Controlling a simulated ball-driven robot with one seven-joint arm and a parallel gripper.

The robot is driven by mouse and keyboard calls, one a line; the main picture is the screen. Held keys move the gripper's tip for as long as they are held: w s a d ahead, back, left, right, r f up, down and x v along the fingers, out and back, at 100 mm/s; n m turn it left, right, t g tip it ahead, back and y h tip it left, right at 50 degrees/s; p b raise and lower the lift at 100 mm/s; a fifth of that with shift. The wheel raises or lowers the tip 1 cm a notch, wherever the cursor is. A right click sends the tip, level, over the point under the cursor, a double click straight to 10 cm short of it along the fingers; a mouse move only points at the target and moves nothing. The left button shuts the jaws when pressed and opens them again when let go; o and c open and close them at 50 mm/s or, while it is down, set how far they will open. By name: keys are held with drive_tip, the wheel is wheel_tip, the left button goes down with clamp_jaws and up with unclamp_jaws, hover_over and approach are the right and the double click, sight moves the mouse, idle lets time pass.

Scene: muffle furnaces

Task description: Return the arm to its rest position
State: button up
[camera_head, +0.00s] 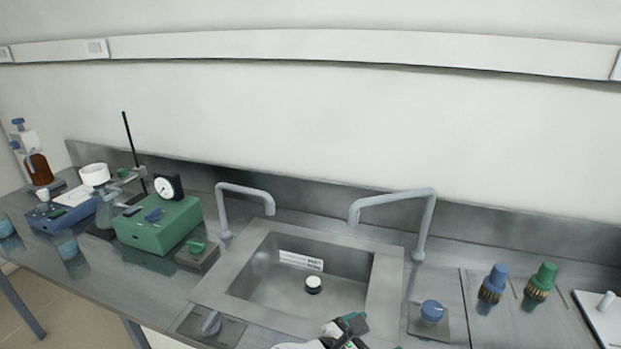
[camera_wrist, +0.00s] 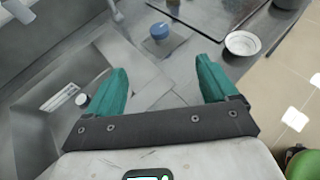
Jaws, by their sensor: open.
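My gripper (camera_wrist: 160,92) shows in the wrist view with its two green fingers spread wide and nothing between them. It is above the steel counter by the right side of the sink. In the head view, part of my gripper (camera_head: 352,324) and a white part of my arm show at the bottom edge, in front of the sink (camera_head: 260,302). The fingertips are hard to make out there.
Two taps (camera_head: 246,188) (camera_head: 392,200) rise behind the sink. A blue knob (camera_head: 431,311) stands right of it; blue (camera_head: 494,280) and green (camera_head: 542,280) valves stand farther right. A green device (camera_head: 160,225) and glassware crowd the left.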

drive_tip(key=s+d+f+m+g+y+b, duration=0.25)
drive_tip(key=s+d+f+m, duration=0.35)
drive_tip(key=f, duration=0.3)
drive_tip(key=s+d+f+m+g+y+b, duration=0.2)
drive_tip(key=s+d+f+m+g, duration=0.1)
drive_tip(key=s+d+f+m, duration=0.4)
drive_tip(key=s+d+f+m+y+b, duration=0.1)
drive_tip(key=s+f+m+y, duration=0.1)
drive_tip(key=s+m, duration=0.2)
drive_tip(key=s+d+f+m+g+y+b, duration=0.1)
drive_tip(key=s+f+m+y+b, duration=0.1)
drive_tip(key=s, duration=0.6)
drive_tip(key=s+d+f+m+y+b, duration=0.1)
drive_tip(key=s+f+m+y+b, duration=0.1)
drive_tip(key=s+f+m, duration=0.2)
drive_tip(key=shift+s+d+f+m, duration=0.2)
drive_tip(key=shift+s+f+m, duration=0.05)
drive_tip(key=shift+s+m, duration=0.8)
drive_tip(key=shift+g, duration=0.25)
